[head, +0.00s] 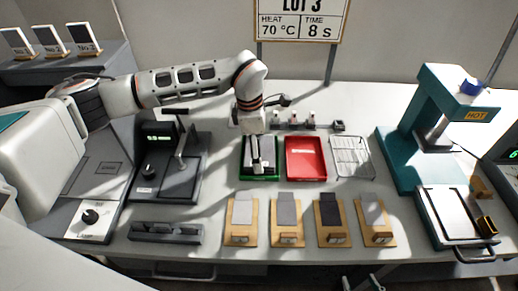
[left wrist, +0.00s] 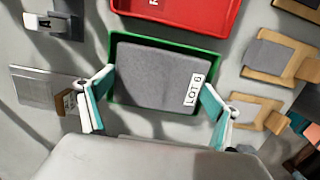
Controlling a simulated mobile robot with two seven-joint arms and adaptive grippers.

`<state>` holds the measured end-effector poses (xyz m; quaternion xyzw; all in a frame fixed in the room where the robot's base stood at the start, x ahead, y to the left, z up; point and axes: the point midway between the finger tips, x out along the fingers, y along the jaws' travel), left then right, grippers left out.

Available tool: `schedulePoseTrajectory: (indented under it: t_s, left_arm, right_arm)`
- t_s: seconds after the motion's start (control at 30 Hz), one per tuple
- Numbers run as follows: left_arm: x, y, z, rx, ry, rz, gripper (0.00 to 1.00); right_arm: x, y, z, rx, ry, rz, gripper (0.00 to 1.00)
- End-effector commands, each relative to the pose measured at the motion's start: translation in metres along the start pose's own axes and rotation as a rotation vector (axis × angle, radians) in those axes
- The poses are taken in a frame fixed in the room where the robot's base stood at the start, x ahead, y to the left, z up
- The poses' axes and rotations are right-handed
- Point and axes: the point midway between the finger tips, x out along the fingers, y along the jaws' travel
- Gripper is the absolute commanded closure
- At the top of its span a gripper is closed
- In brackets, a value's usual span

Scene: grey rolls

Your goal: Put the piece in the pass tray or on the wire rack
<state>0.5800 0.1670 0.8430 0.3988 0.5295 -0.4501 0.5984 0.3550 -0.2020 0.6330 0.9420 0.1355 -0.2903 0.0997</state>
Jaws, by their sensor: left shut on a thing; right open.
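A grey piece (left wrist: 155,85) with a "LOT 6" label lies between the fingers of my left gripper (left wrist: 156,104) in the left wrist view. The piece is within the outline of the green tray (left wrist: 118,43); whether it rests on the tray floor or is held just above it I cannot tell. In the head view my left gripper (head: 257,160) is over the green tray (head: 244,170) and partly covers the piece. The wire rack (head: 351,157) is empty, right of the red tray. My right gripper (head: 366,284) is open at the bottom edge, away from the trays.
An empty red tray (head: 306,158) stands between green tray and rack. Several wooden boards (head: 240,233) with grey samples line the front. A teal press (head: 430,130) marked HOT stands right, a dark device (head: 160,165) left. A sign (head: 300,20) reads LOT 3, 70 °C, 8 s.

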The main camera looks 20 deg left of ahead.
Motion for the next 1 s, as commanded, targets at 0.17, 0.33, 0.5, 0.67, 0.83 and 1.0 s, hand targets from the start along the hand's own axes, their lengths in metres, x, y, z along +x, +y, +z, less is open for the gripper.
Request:
schedulePoseTrajectory:
  t_s: [0.17,0.33,0.5,0.67,0.83,1.0]
  left_arm:
    - [0.002,0.000,0.000,0.000,0.000,-0.001,0.00]
    - [0.002,0.000,0.000,0.000,0.000,0.000,0.00]
    - [-0.004,0.001,0.000,0.001,0.000,0.002,0.00]
    - [-0.029,0.001,0.001,0.001,-0.001,0.004,0.00]
    - [-0.065,0.001,0.000,0.001,0.000,0.005,0.00]
    - [-0.096,0.001,0.000,0.000,0.000,0.004,0.00]
  right_arm:
    - [0.000,0.000,0.001,0.000,0.000,0.000,0.55]
    - [0.000,0.000,0.000,0.000,0.001,0.000,0.55]
    - [-0.001,0.001,-0.003,0.000,0.005,0.001,0.55]
    - [-0.001,0.001,-0.006,0.000,0.008,0.002,0.55]
    - [-0.002,0.001,-0.007,0.000,0.009,0.002,0.55]
    - [-0.002,0.001,-0.007,0.000,0.009,0.002,0.55]
